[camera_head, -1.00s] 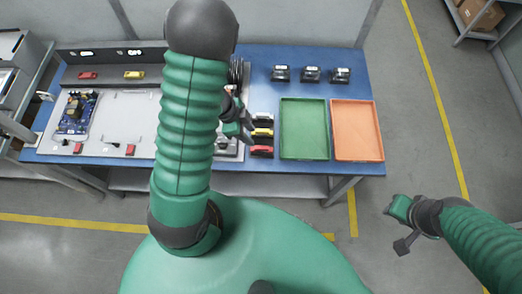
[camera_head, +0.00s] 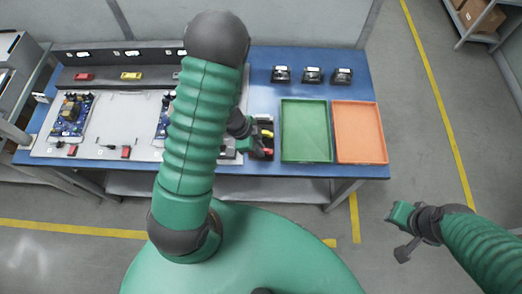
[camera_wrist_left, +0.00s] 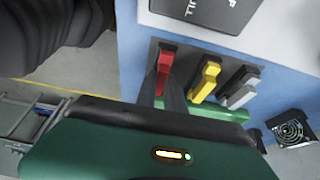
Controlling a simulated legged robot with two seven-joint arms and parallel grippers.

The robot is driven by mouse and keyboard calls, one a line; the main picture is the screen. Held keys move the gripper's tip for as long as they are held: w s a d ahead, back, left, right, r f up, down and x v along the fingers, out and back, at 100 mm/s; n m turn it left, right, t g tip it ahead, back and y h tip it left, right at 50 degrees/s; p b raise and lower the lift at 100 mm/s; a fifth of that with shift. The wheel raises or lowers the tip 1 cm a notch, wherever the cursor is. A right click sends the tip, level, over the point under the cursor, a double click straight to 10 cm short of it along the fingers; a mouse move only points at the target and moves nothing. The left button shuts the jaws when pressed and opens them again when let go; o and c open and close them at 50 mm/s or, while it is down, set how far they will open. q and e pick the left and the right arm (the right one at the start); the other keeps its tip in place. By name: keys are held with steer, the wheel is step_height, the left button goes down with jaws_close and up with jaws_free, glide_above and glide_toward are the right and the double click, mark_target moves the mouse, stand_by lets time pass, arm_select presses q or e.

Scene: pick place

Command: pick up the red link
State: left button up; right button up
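The red link (camera_wrist_left: 165,66) stands in a dark holder beside a yellow link (camera_wrist_left: 206,80) and a grey link (camera_wrist_left: 241,90) in the left wrist view. In the head view the red link (camera_head: 267,152) is at the front of the rack, partly covered by my left gripper (camera_head: 258,143). Dark fingers of my left gripper (camera_wrist_left: 168,94) reach to the red link, close at its lower part. Whether they touch or grip it is unclear. My right gripper (camera_head: 403,230) is away from the table, over the floor at right, with nothing seen in it.
A green tray (camera_head: 283,130) and an orange tray (camera_head: 385,140) lie right of the links on the blue table (camera_head: 255,90). Several black parts (camera_head: 312,75) stand behind them. A grey board (camera_head: 110,120) with circuit boards fills the left side.

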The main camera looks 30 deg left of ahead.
arm_select(q)
steer(key=shift+d, duration=0.1)
jaws_close()
step_height(320, 180, up, 14)
steer(key=p, duration=0.9)
steer(key=shift+f, duration=0.25)
